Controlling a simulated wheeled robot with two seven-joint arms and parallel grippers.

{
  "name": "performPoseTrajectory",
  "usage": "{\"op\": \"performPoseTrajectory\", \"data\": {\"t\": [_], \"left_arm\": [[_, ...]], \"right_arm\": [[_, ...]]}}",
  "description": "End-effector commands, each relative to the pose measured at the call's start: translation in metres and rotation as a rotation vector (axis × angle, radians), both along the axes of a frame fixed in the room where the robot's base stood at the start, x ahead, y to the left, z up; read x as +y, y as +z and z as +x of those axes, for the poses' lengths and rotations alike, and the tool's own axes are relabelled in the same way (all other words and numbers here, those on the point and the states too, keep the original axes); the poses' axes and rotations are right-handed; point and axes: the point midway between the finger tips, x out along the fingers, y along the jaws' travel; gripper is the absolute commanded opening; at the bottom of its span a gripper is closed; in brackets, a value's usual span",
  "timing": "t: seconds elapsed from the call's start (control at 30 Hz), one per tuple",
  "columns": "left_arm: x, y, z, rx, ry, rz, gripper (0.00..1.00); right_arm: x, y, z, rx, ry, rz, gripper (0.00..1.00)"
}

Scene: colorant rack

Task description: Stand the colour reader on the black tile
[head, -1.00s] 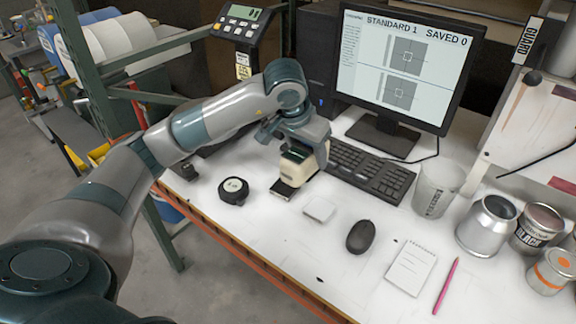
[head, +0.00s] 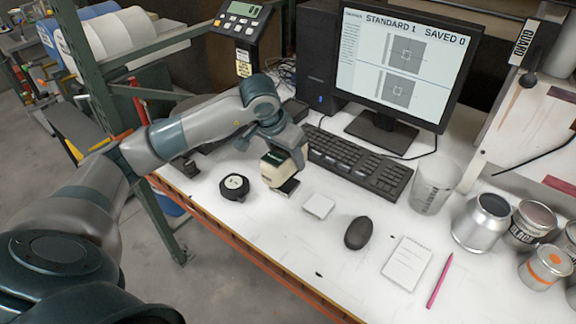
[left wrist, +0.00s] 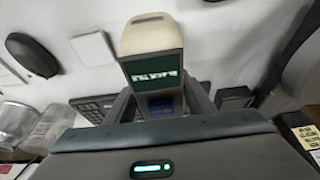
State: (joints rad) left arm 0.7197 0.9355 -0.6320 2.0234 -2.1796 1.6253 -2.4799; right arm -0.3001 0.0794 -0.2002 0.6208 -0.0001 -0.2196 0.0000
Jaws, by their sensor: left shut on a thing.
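The colour reader is a cream block with a dark green screen (head: 275,173). My left gripper (head: 283,147) is shut on its upper part. The reader also shows in the left wrist view (left wrist: 150,38), held between the fingers (left wrist: 157,100), its screen facing the camera. The black tile (head: 290,187) lies flat on the bench, partly hidden behind the reader's lower right side. I cannot tell whether the reader touches it. The tile cannot be made out in the left wrist view. My right gripper is not in view.
A white tile (head: 318,206) lies right of the black tile, with a black mouse (head: 358,232) beyond it. A round black-and-white object (head: 234,187) sits to the left. The keyboard (head: 357,163) is behind. A notepad (head: 407,263) and cans stand further right.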

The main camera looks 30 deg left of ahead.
Motion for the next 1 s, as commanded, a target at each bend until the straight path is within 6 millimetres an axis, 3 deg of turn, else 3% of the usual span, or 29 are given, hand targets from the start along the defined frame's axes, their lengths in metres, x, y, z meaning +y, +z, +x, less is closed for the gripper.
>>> {"op": "performPoseTrajectory", "data": {"t": [0.4, 0.9, 0.93, 1.0], "left_arm": [[0.000, -0.032, 0.000, -0.001, 0.000, 0.000, 0.00], [0.000, -0.038, 0.000, -0.003, 0.000, 0.001, 0.00], [0.000, -0.038, 0.000, 0.000, 0.000, 0.001, 0.53], [0.000, -0.038, 0.000, 0.000, 0.000, 0.001, 0.67]], "right_arm": [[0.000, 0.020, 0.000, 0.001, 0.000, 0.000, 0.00], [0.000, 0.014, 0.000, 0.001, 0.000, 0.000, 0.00], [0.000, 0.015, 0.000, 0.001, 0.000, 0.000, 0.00], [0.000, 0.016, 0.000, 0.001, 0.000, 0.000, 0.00]]}}
